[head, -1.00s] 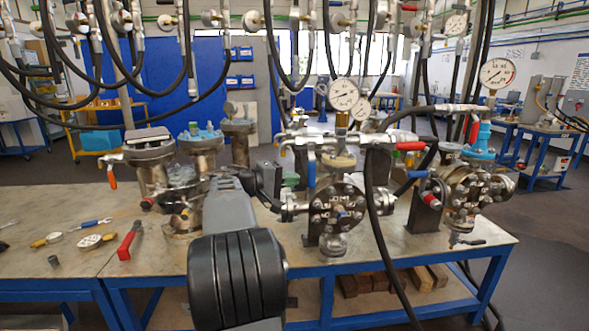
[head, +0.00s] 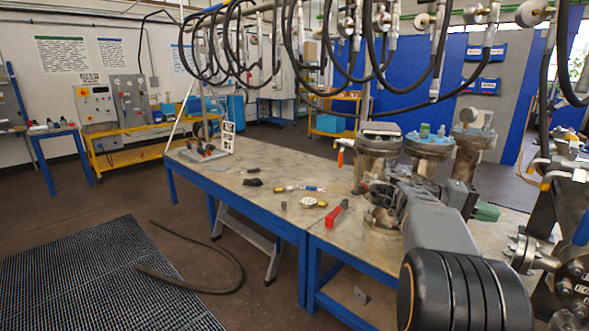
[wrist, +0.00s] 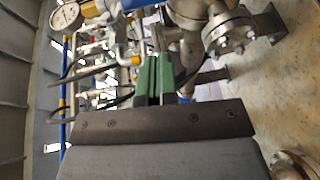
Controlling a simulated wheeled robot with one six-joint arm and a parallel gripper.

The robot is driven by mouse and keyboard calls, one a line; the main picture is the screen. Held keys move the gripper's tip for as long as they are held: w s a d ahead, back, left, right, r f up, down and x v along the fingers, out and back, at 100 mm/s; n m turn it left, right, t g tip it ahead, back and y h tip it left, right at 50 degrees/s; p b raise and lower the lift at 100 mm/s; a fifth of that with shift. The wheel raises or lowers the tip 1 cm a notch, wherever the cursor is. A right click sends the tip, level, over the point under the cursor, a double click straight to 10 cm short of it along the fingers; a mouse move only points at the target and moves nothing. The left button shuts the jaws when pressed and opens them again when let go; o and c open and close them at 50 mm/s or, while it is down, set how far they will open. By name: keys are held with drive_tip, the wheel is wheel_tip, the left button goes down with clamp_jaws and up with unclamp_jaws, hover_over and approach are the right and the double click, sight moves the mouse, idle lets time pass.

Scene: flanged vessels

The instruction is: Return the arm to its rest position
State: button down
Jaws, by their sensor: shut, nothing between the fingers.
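My gripper (wrist: 153,77) shows in the wrist view with its two green fingers close together and nothing held between them. Pipes and flanged fittings lie beyond the fingers. In the head view my grey arm (head: 437,222) reaches forward over the bench at the lower right, beside the flanged vessels. Green parts near the arm's far end (head: 487,211) look like the fingers, but they are small and partly hidden.
Flanged vessels (head: 378,155) stand close to the arm. A steel bench (head: 262,166) holds a red-handled tool (head: 337,213) and a gauge (head: 308,202). Black hoses (head: 293,60) hang overhead. A floor grating (head: 90,275) and a loose hose (head: 225,288) lie at left.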

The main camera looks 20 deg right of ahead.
drive_tip(key=w+a+f+n+t+y+p, duration=0.1)
drive_tip(key=a+f+n+t+y+p, duration=0.25)
drive_tip(key=f, duration=0.65)
drive_tip(key=w+a+f+n+t+y+p, duration=0.1)
drive_tip(key=a+t+y, duration=0.1)
drive_tip(key=a, duration=0.4)
drive_tip(key=a+f+n+t+y+p, duration=0.1)
drive_tip(key=a+t+y+p, duration=0.15)
drive_tip(key=a, duration=0.35)
drive_tip(key=s+a+r+t+y+p, duration=0.1)
drive_tip(key=a+r+y+p, duration=0.1)
drive_tip(key=a, duration=0.5)
drive_tip(key=s+a+r+n+t+y+p, duration=0.1)
drive_tip(key=a+r+t+y+p, duration=0.1)
drive_tip(key=a, duration=0.5)
drive_tip(key=s+a+r+n+t+y+p, duration=0.1)
drive_tip(key=s+a+r+t+p, duration=0.1)
drive_tip(key=a+r+p, duration=0.2)
drive_tip(key=a+p, duration=0.2)
drive_tip(key=a, duration=0.1)
drive_tip(key=shift+a+y, duration=0.25)
drive_tip(key=shift+y, duration=0.15)
drive_tip(key=shift+r, duration=0.1)
